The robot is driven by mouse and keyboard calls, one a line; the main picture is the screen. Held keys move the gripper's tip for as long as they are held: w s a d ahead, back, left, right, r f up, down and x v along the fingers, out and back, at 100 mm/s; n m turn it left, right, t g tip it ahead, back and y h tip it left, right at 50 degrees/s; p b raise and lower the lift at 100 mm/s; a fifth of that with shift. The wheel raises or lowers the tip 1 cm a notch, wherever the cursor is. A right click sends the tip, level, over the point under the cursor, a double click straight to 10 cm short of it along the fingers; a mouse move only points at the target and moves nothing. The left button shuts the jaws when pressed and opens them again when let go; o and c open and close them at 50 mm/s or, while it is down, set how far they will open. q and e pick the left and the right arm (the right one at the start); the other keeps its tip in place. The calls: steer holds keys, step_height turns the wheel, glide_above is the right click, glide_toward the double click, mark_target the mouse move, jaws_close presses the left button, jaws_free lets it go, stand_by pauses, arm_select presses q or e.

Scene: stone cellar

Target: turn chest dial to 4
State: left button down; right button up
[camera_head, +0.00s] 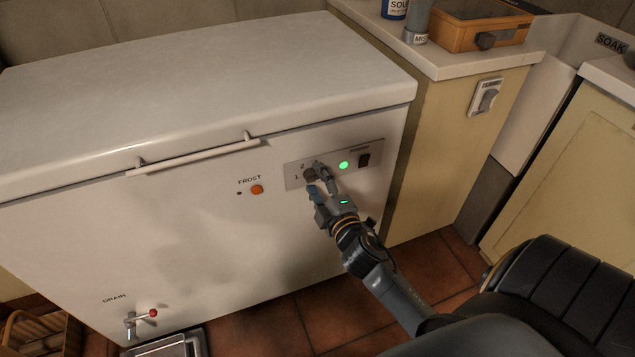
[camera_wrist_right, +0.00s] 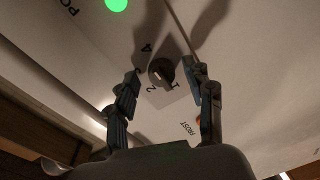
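The chest freezer (camera_head: 190,240) has a control plate on its front at the upper right. The dark dial (camera_wrist_right: 161,72) shows in the right wrist view, with the figures 1, 2 and 4 readable around it. I cannot tell for sure which figure its mark points to. My right gripper (camera_head: 318,178) is at the plate, in front of the dial. In the wrist view its two fingers stand apart on either side of the dial, with gaps between them and it. In the head view the fingers partly cover the dial and its figures. My left gripper is not in view.
A green light (camera_head: 344,165) and a dark rocker switch (camera_head: 364,160) are right of the dial. An orange frost button (camera_head: 257,189) is to its left. A red-tipped drain tap (camera_head: 152,313) is low on the left. A cream cabinet (camera_head: 445,140) stands close on the right.

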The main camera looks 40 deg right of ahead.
steer(key=shift+s+a, duration=0.15)
steer(key=shift+s, duration=0.3)
steer(key=v, duration=1.1)
